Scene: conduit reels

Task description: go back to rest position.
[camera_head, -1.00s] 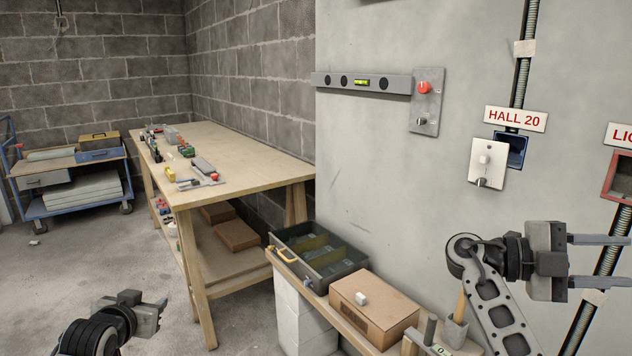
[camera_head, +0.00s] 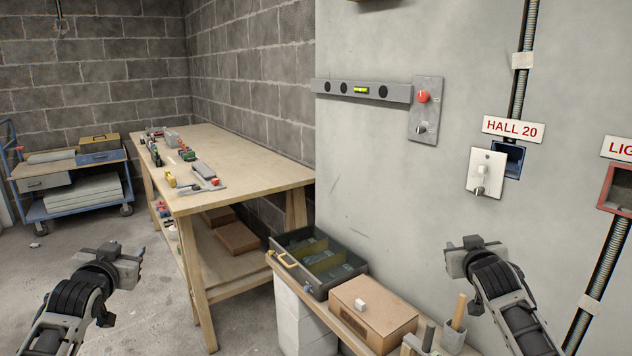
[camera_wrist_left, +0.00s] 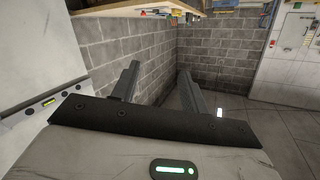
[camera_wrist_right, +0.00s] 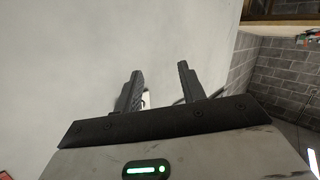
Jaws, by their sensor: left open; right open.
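My left gripper (camera_head: 122,262) is in the lower left of the head view, above the bare floor. It touches nothing. In the left wrist view its two fingers (camera_wrist_left: 157,92) stand apart with nothing between them. My right gripper (camera_head: 474,256) is in the lower right of the head view, in front of the pale wall and above the narrow bench. In the right wrist view its two fingers (camera_wrist_right: 162,88) are apart and empty. In the head view its fingers are largely hidden behind the gripper body.
The narrow bench below the wall carries a divided tray (camera_head: 318,262) and a cardboard box (camera_head: 374,312). A wooden workbench (camera_head: 235,165) with small parts stands behind. A switch plate (camera_head: 486,173) sits beside a blue wall box (camera_head: 511,160). A blue cart (camera_head: 72,185) stands far left.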

